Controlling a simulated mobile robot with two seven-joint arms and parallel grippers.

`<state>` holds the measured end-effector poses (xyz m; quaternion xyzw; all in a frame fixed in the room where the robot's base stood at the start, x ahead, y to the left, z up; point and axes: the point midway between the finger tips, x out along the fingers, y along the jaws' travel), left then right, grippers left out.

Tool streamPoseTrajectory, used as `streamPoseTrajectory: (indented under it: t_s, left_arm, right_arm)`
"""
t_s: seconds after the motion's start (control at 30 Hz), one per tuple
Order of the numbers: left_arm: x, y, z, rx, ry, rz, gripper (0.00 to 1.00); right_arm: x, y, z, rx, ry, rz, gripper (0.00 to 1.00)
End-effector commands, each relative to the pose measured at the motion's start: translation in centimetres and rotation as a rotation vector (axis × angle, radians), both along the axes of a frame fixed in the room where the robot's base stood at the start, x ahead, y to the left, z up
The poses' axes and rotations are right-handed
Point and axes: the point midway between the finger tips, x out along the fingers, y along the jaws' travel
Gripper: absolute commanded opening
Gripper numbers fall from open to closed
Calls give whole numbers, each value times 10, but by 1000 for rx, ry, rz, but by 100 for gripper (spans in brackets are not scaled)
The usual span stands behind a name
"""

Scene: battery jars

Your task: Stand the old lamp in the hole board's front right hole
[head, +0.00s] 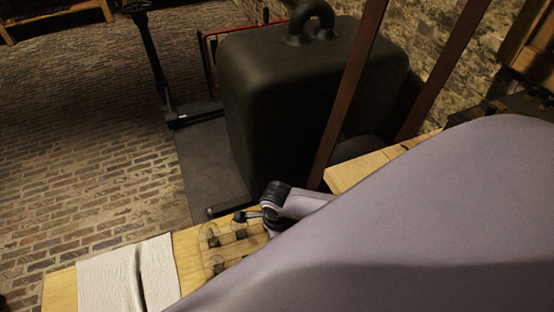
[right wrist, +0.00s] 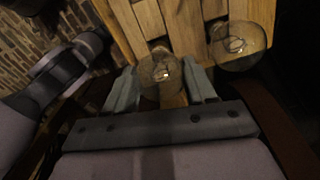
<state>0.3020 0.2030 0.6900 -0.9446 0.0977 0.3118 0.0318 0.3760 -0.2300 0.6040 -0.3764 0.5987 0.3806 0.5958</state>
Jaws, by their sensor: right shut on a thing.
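In the right wrist view my right gripper (right wrist: 162,88) is shut on a clear glass lamp (right wrist: 160,70), its round bulb between the two pale fingers. A second glass bulb (right wrist: 238,44) is to the right of it, apart. My lilac arm covers the board's right side and the front right hole. I cannot tell whether the held lamp touches the board.
A big dark weight-shaped block (head: 290,100) stands behind the bench. Dark wooden posts (head: 348,95) rise beside it. The brick floor (head: 85,150) at the left is clear.

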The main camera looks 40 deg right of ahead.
Motion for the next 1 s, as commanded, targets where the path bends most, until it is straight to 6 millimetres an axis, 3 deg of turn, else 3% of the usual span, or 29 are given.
streamPoseTrajectory:
  t_s: [0.57,0.6,0.7,1.0]
  left_arm:
    - [0,0,-8,0,0,0,56]
    - [0,0,-8,0,0,0,56]
    - [0,0,-8,0,0,0,56]
    - [0,0,-8,0,0,0,56]
  right_arm:
    - [0,-1,-9,-1,0,0,19]
    - [0,-1,-9,-1,0,0,59]
    - [0,-1,-9,-1,0,0,85]
    - [0,-1,-7,0,-1,0,85]
